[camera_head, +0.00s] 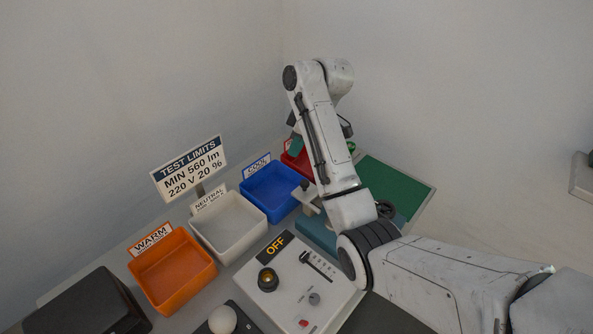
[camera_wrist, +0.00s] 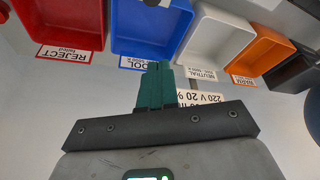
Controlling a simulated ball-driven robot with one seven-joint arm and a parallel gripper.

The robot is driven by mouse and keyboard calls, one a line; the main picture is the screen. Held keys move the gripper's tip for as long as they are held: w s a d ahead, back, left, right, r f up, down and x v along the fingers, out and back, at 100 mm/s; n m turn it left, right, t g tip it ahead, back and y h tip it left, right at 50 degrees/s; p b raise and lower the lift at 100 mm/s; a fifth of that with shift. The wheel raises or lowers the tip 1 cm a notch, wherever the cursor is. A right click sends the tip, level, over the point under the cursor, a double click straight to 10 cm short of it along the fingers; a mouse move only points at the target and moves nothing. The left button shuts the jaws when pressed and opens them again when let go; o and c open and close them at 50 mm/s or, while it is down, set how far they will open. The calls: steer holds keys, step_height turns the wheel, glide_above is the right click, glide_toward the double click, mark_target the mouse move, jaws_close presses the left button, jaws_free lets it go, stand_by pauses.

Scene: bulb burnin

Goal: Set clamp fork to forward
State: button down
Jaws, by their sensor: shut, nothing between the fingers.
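A teal fixture (camera_head: 316,236) stands right of the white bin, partly hidden behind my arm. A pale, fork-like piece (camera_head: 307,196) sits at its upper left; it looks like the clamp fork, but its setting cannot be made out. A black round knob (camera_head: 385,209) shows on the fixture's right side. My gripper (camera_wrist: 155,85) has its teal fingers together with nothing between them, in front of the bin labels in the wrist view. In the head view its teal tip (camera_head: 296,145) shows near the red bin, apart from the fork. The fixture is not in the wrist view.
Orange (camera_head: 172,276), white (camera_head: 228,227), blue (camera_head: 270,192) and red (camera_head: 300,161) bins line the back, with a test-limits sign (camera_head: 188,168) behind. A control box (camera_head: 289,296) marked OFF stands in front, with a white bulb (camera_head: 222,320) left. A green mat (camera_head: 395,190) lies right.

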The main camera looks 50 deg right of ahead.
steer(key=p, duration=0.2)
glide_above(298, 188)
steer(key=w+a, duration=0.2)
steer(key=w, duration=0.1)
step_height(298, 188, down, 8)
steer(key=f, duration=0.1)
steer(key=shift+s+d+f+p, duration=0.25)
steer(key=shift+s+d+p, duration=0.25)
steer(key=shift+s, duration=0.25)
steer(key=shift+s+d+f+p, duration=0.25)
steer(key=shift+s+d+p, duration=0.1)
steer(key=shift+s+d, duration=0.3)
steer(key=shift+s+a, duration=0.1)
